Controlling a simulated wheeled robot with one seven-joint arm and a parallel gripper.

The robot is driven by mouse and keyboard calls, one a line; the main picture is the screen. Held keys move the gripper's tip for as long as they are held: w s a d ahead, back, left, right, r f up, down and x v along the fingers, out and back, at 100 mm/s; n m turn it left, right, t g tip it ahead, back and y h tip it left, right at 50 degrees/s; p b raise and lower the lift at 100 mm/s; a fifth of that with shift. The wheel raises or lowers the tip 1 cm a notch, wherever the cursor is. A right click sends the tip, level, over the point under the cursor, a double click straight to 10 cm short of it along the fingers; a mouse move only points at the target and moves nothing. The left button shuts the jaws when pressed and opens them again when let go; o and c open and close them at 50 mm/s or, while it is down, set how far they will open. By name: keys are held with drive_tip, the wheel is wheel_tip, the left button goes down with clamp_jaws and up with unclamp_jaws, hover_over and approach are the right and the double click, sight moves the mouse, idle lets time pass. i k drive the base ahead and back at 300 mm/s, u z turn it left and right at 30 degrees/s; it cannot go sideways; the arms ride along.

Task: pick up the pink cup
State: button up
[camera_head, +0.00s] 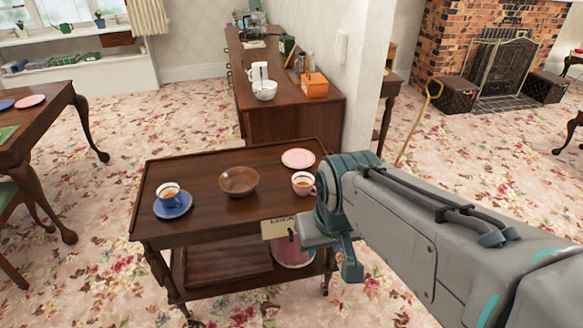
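The pink cup (303,184) stands upright on the right side of the dark wooden serving cart's top (215,222). It holds a brownish drink, and its right edge lies close to my arm in the picture. My gripper (330,246) is at the cart's front right edge, nearer the camera than the cup. It appears apart from the cup. Its fingers are partly hidden by my wrist, so I cannot tell whether they are open or shut.
A cabinet (290,125) and a white wall (367,75) stand behind. A table (40,108) is at left.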

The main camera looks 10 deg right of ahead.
sight(304, 182)
drive_tip(key=z, duration=1.6)
drive_tip(key=i, duration=1.7)
drive_tip(key=u, duration=3.3)
